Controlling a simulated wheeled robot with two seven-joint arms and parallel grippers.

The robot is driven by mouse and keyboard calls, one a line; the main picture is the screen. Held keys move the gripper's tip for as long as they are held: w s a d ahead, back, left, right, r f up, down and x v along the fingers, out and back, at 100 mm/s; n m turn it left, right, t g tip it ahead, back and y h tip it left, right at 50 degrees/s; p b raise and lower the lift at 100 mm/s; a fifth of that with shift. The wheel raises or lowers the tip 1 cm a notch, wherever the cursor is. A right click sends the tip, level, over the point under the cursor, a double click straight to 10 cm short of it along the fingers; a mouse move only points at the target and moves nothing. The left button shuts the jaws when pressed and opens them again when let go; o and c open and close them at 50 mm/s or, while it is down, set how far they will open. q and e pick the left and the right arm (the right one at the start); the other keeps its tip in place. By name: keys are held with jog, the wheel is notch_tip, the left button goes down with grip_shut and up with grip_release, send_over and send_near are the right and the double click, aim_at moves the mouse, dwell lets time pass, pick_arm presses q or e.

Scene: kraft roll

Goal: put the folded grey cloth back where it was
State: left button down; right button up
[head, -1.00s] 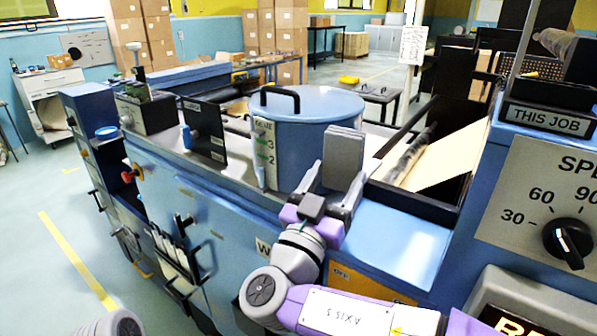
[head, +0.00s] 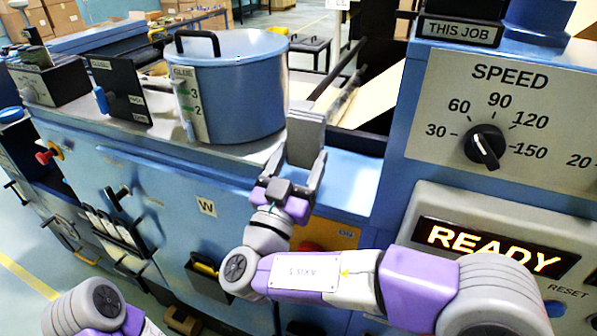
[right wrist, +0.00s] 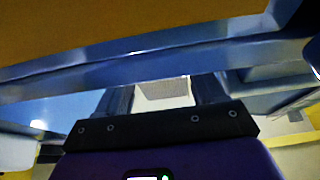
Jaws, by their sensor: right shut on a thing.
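The folded grey cloth (head: 305,136) is upright between the fingers of my right gripper (head: 291,178), which is shut on it. It is in front of and to the right of the blue glue pot (head: 240,95), near the front edge of the blue machine top (head: 350,180). I cannot tell whether the cloth touches that surface. In the right wrist view a pale grey patch of the cloth (right wrist: 165,91) shows between the dark fingers. My left gripper is out of view; only part of the left arm shows at the lower left.
A control panel with a speed dial (head: 486,146) and a lit READY display (head: 492,246) stands close on the right. A black-framed opening (head: 360,105) lies behind the cloth. Lever handles stick out from the front.

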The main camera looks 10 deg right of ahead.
aim_at(302, 167)
notch_tip(302, 167, down, 2)
jog(key=shift+f, duration=0.15)
jog(key=shift+f+b, duration=0.3)
jog(key=shift+b, duration=0.45)
jog(key=o, duration=0.7)
